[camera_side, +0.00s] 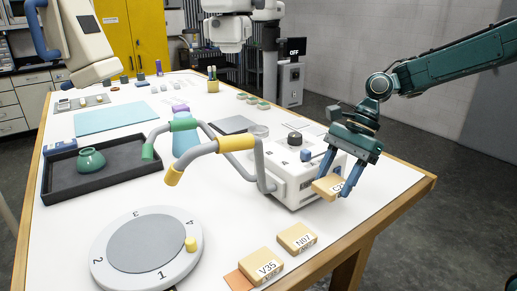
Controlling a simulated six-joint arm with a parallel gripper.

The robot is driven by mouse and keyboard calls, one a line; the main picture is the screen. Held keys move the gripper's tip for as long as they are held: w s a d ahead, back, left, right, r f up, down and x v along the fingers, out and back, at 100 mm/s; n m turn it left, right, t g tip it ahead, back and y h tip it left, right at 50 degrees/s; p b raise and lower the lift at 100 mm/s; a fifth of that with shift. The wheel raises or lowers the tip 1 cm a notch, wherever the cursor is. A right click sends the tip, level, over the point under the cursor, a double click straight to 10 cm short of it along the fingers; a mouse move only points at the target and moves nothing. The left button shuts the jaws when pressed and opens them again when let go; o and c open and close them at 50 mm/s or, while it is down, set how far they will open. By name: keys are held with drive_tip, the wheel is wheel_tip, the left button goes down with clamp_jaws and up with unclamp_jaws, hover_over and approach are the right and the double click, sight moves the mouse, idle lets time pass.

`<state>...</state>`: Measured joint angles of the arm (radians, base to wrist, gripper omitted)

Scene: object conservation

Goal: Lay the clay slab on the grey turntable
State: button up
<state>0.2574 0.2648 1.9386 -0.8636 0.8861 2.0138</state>
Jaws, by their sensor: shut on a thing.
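My gripper (331,182) is the teal one at the right, pointing down and shut on a tan slab (325,188) with a small white label. The label's writing is too small to read. It holds the slab tilted beside the front right of a white machine, near the table's right side. The grey turntable (146,243) lies at the front left, well apart from my gripper. Its round grey top is bare inside a pale ring marked with numbers, and a yellow knob (191,243) sits on the ring's right.
Two tan blocks, labelled V35 (261,266) and N07 (297,238), lie at the front edge. The white machine (295,182) with bent grey handlebars (210,148) stands between my gripper and the turntable. A black tray (110,172) with a green pot (91,160) lies at left.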

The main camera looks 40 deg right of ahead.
sight(322, 227)
idle(0.3)
drive_tip(key=shift+f, duration=4.8)
drive_tip(key=shift+f, duration=0.2)
drive_tip(key=o, duration=1)
drive_tip(key=shift+r, duration=0.1)
drive_tip(key=v, duration=1.3)
drive_tip(key=shift+d+r, duration=0.25)
drive_tip(key=shift+a, duration=0.1)
